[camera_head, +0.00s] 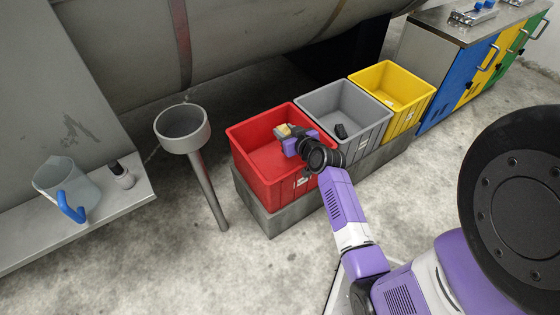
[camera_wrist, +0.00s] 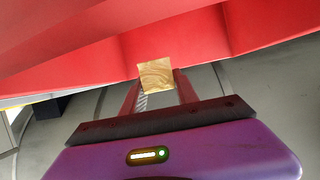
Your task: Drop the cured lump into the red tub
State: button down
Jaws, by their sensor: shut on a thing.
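The cured lump (camera_wrist: 155,74) is a tan, wavy-grained block. It sits between the fingertips of my gripper (camera_wrist: 158,88) in the wrist view. In the head view the lump (camera_head: 283,130) shows small and pale at the end of my gripper (camera_head: 287,132). My gripper is shut on it. The red tub (camera_head: 244,145) is an open bin at the left of a row of three. In the head view the gripper and lump appear over the red tub's right part. The red tub also fills the upper part of the wrist view (camera_wrist: 190,40).
A grey tub (camera_head: 318,95) with a dark object (camera_head: 341,131) inside stands beside the red one. A yellow tub (camera_head: 412,80) is beyond it. The tubs rest on a grey block (camera_head: 264,217). A funnel on a post (camera_head: 183,128) stands left, and a shelf holds a jug (camera_head: 66,187).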

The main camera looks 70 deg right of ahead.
jog(key=c, duration=0.9)
grip_release()
jog(key=shift+o, duration=0.2)
jog(key=p+v, duration=0.2)
jog(key=v, duration=0.6)
jog(key=shift+w+r, duration=0.1)
